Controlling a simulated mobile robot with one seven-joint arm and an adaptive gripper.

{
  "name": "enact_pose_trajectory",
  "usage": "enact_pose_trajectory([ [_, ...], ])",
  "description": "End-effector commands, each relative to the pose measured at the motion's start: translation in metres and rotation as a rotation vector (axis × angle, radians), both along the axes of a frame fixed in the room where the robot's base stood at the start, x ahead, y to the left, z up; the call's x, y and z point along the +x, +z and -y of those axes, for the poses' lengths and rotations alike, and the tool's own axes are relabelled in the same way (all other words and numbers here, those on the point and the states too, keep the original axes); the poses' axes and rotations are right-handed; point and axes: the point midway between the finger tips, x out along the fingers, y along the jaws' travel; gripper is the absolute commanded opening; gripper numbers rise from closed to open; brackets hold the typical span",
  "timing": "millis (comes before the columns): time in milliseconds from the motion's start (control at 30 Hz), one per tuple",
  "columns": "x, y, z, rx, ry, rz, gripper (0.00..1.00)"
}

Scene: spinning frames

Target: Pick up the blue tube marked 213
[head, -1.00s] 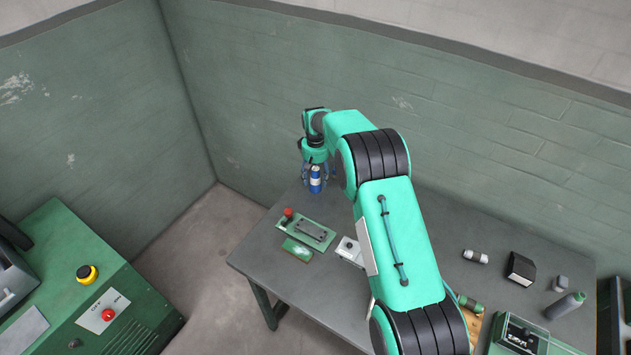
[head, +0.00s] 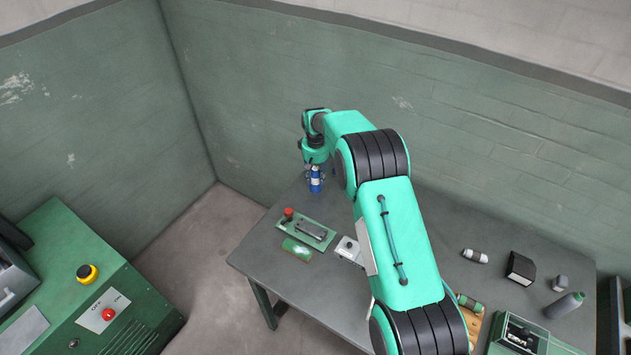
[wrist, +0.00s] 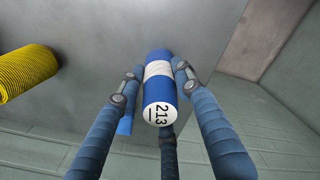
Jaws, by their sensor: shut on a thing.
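The blue tube (wrist: 157,90) has a white band and a white end face marked 213, which points toward the wrist camera. My gripper (wrist: 156,78) is shut on it, with one finger on each side at the white band. In the head view the tube (head: 315,182) is upright below my gripper (head: 315,171), at the far left part of the table. I cannot tell whether its base touches the table. A second blue piece (wrist: 125,125) shows beyond the left finger, partly hidden.
A yellow ribbed cylinder (wrist: 25,72) lies left of the tube in the wrist view. Walls stand close behind the table.

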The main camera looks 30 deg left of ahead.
Motion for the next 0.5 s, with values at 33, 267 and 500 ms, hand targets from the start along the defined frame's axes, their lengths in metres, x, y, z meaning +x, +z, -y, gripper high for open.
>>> enact_pose_trajectory([
  [33, 0.0001, 0.0001, 0.0, 0.0, 0.0, 0.0, 0.1],
  [267, 0.0001, 0.0007, -0.0002, 0.0, 0.0, 0.0, 0.1],
  [500, 0.0004, 0.0081, -0.0005, 0.001, 0.0, 0.001, 0.1],
])
